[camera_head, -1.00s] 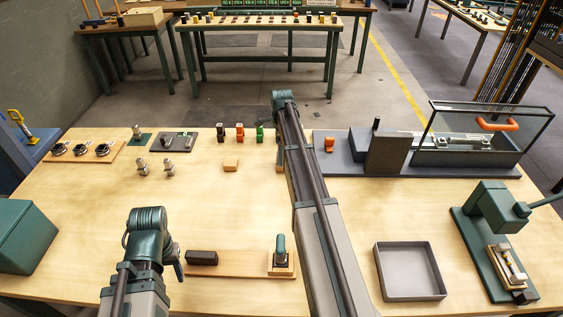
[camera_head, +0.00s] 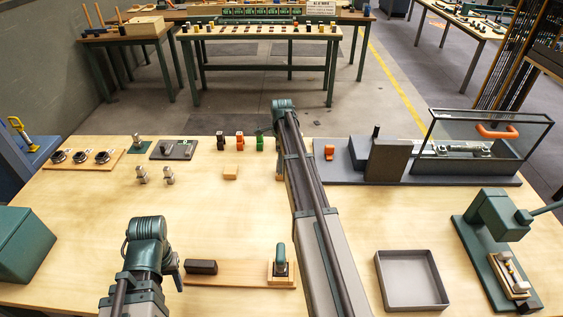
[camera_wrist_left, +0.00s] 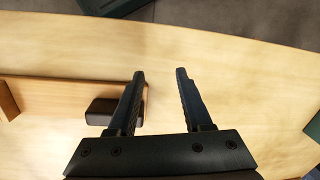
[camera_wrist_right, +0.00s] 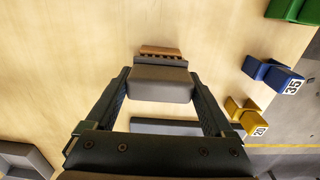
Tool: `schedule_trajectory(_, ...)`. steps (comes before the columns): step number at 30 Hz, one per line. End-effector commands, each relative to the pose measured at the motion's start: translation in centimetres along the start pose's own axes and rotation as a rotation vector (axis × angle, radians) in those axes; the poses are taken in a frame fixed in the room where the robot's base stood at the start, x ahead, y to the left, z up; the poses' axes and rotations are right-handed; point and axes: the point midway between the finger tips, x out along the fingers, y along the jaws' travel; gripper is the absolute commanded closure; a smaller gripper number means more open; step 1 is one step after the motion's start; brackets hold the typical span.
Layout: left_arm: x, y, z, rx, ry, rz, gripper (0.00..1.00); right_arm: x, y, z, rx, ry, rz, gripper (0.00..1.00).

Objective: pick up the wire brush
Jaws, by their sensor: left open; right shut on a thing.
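The wire brush shows in the right wrist view as a grey block (camera_wrist_right: 160,84) with a brown toothed strip (camera_wrist_right: 160,51) at its far end. I take this to be the brush. My right gripper (camera_wrist_right: 160,90) is shut on the grey block, one finger on each side. I cannot tell whether the brush touches the table. In the head view, my right arm hides the brush and the right fingertips. My left gripper (camera_wrist_left: 160,73) is open and empty near a dark block (camera_wrist_left: 101,111) on a wooden board (camera_wrist_left: 60,94).
Numbered blue (camera_wrist_right: 273,76) and yellow (camera_wrist_right: 246,115) pieces stand near the right gripper. A small wooden block (camera_head: 231,172) lies left of the right arm. A grey tray (camera_head: 379,280), a green press (camera_head: 490,245) and a grey board (camera_head: 340,174) occupy the right side. The left-middle table is largely clear.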

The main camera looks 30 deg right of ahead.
Motion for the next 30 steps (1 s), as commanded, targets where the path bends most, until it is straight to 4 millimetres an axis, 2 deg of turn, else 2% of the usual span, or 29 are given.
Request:
schedule_trajectory(8,-1.0,-0.1,0.1,0.000,0.000,0.000,0.50,-1.1,0.0,0.0,0.000,0.000,0.000,0.72)
schedule_trajectory(18,-4.2,-0.4,0.2,0.000,0.000,0.000,0.50,-4.3,0.0,0.0,0.000,0.000,0.000,0.72)
schedule_trajectory(20,-3.7,-0.4,0.2,0.000,0.000,0.000,0.50,-3.7,1.9,-0.1,-0.001,0.000,0.000,0.72)
schedule_trajectory(30,-4.6,-0.4,0.3,0.000,0.000,0.000,0.50,-4.6,11.7,-0.2,-0.001,0.000,0.000,0.72)
